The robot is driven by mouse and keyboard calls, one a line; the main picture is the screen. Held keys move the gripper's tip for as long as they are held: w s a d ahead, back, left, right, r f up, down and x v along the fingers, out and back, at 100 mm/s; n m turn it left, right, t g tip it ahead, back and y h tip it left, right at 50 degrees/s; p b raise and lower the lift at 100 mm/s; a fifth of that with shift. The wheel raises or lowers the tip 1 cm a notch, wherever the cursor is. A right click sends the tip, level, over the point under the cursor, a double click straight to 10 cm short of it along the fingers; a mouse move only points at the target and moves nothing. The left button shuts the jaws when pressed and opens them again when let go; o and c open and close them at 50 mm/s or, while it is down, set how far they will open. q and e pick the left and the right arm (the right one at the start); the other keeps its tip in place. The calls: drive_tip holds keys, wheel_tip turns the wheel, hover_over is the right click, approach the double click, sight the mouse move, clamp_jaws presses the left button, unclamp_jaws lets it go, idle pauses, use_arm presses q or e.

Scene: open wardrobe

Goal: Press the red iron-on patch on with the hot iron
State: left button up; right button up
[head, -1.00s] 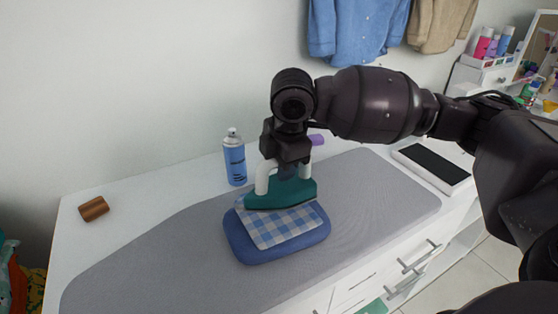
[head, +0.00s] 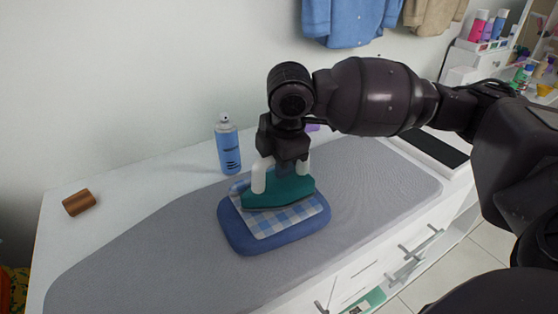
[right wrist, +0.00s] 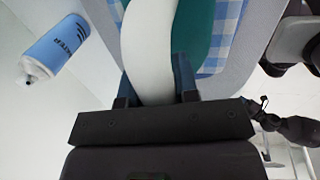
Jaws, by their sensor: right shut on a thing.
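My right gripper (head: 285,166) is shut on the white handle of the iron, seen close up in the right wrist view (right wrist: 155,85). The iron (head: 277,194) has a green body and sits over the back part of a blue-and-white checked cloth (head: 286,220). I cannot tell whether its soleplate touches the cloth. The cloth lies on a blue padded garment or cushion (head: 245,240) on the grey ironing surface. No red patch shows; the iron and cloth cover the middle of the blue piece. My left gripper is not in view.
A blue spray bottle (head: 228,146) stands behind and left of the iron. A dark-topped flat box (head: 432,153) is at the right. The grey ironing surface (head: 150,255) is clear to the left.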

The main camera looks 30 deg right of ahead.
idle(0.4)
drive_tip(key=shift+f, duration=0.35)
idle(0.4)
drive_tip(key=shift+f, duration=0.2)
idle(0.3)
drive_tip(key=shift+f, duration=0.1)
idle(0.6)
drive_tip(key=shift+s, duration=0.1)
idle(0.5)
idle(2.0)
